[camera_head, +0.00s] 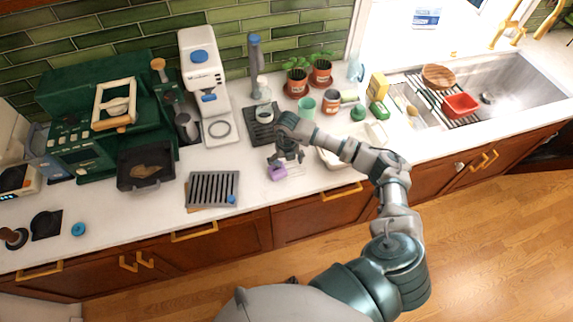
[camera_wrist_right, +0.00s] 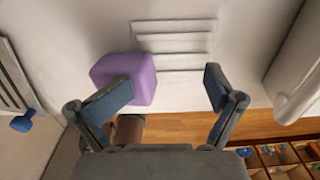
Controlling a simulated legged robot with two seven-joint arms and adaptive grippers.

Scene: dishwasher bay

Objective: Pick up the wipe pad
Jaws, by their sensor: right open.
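The wipe pad is a small purple block (camera_head: 277,173) on the white counter near its front edge, in the middle of the head view. It also shows in the right wrist view (camera_wrist_right: 128,76), partly covered by one finger. My right gripper (camera_head: 285,158) is just above and beside the purple block. In the right wrist view its two fingers (camera_wrist_right: 168,92) are spread, with nothing held between them. The block lies toward the left finger, not centred between the two. Whether that finger touches it, I cannot tell. My left gripper is not in view.
A slatted grey tray (camera_head: 213,188) lies left of the block. A white tray (camera_head: 340,158) stands to its right. Flat white ribs (camera_wrist_right: 174,45) are beside the block. A dark mat (camera_head: 262,130) and a green cup (camera_head: 307,108) are behind. The counter's front edge is close.

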